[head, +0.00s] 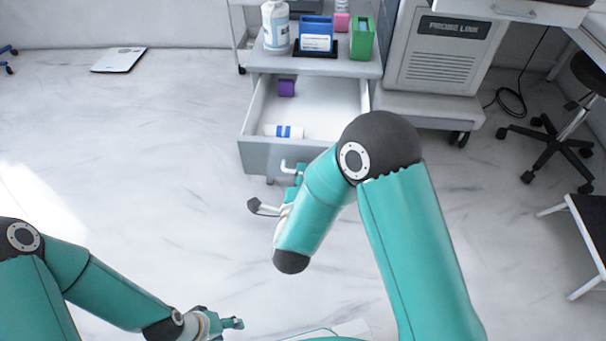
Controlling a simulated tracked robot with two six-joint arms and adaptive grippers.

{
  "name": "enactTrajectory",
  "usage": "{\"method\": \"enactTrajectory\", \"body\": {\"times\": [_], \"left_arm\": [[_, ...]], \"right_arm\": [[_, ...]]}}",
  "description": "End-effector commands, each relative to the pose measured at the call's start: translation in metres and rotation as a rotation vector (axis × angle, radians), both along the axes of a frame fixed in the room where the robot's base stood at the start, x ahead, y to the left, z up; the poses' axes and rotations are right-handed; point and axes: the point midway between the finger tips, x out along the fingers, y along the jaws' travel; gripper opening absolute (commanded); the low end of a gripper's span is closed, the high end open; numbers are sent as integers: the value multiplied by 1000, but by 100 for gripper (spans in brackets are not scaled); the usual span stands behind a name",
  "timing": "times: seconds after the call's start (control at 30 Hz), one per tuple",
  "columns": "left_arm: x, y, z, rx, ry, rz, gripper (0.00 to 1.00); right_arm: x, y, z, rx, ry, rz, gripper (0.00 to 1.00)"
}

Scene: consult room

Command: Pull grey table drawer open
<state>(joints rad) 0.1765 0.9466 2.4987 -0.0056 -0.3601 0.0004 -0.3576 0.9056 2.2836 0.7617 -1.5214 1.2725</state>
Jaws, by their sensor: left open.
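The grey table drawer (259,157) is pulled out from the grey table (262,61), and its inside shows. A pale handle (288,166) shows at its front, partly hidden by my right arm. My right gripper (270,196) is just in front of and below the drawer front, close to the handle. One dark fingertip shows; the rest is largely behind my arm, so I cannot tell whether it touches the handle. My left gripper (233,323) is low in the picture, open and away from the drawer.
The drawer holds a purple box (287,88) and a white-blue container (284,131). A white bottle (276,27), blue holder (316,33) and green holder (362,38) stand on the table. A machine (440,55) stands right.

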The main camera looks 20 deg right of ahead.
Motion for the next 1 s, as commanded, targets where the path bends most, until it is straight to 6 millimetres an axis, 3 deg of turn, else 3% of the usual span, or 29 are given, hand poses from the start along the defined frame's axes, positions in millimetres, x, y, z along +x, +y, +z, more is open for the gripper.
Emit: {"method": "enactTrajectory", "body": {"times": [0.47,0.67,1.0], "left_arm": [[0,0,1,0,0,0,55],[0,0,1,0,0,0,55],[0,0,1,0,0,0,55]], "right_arm": [[-5,-1,3,-2,-4,-10,34],[-31,10,9,-2,-4,-6,34],[-91,32,22,-3,-3,-5,34]]}}
